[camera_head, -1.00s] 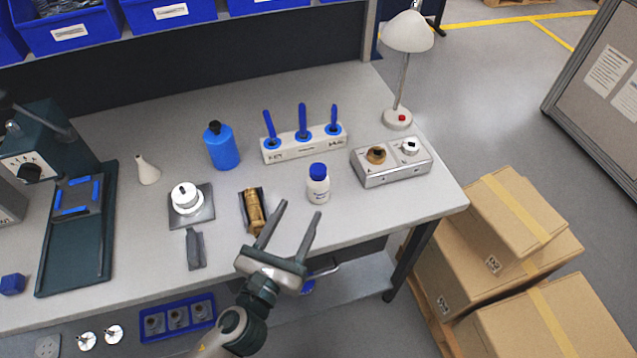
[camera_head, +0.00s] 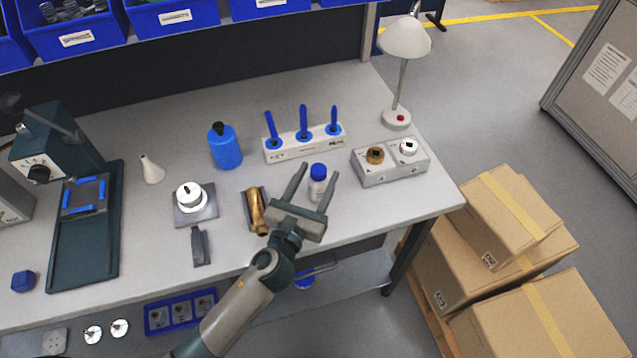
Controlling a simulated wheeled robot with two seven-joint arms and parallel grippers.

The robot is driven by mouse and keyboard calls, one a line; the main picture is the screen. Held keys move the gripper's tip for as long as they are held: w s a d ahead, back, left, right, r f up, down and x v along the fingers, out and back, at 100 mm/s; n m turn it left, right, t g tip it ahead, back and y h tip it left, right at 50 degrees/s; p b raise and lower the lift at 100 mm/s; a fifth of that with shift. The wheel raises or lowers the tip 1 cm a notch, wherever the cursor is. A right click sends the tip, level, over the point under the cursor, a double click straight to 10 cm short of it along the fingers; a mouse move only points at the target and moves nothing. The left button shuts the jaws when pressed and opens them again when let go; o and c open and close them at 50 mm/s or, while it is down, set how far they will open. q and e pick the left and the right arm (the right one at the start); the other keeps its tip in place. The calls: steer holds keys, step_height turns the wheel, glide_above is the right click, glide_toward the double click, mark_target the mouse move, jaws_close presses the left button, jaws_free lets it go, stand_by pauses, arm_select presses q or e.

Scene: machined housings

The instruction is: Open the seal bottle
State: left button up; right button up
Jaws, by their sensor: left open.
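The seal bottle looks to be the small white bottle with a blue cap (camera_head: 318,172), upright on the workbench right of the middle. My left gripper (camera_head: 318,178) is open, and in the picture its two fingers lie on either side of the bottle. The fingers and palm hide part of its lower body. I cannot tell how high the fingers are or whether they touch it. A larger blue bottle with a black cap (camera_head: 224,148) stands further left. My right gripper is not in view.
A white block with blue-handled tools (camera_head: 303,145) stands behind the bottle. A grey box with two fittings (camera_head: 390,164) is to the right. A brass part (camera_head: 256,212) lies left of the gripper. A lamp (camera_head: 403,40) stands at the back right.

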arm_select(q)
steer(key=shift+w+d+r+p, duration=0.1)
steer(key=shift+w+d+p, duration=0.2)
steer(key=shift+w, duration=0.3)
steer(key=shift+p+x, duration=0.45)
steer(key=shift+x, duration=1.5)
steer(key=shift+a, duration=0.1)
steer(key=c, duration=1.2)
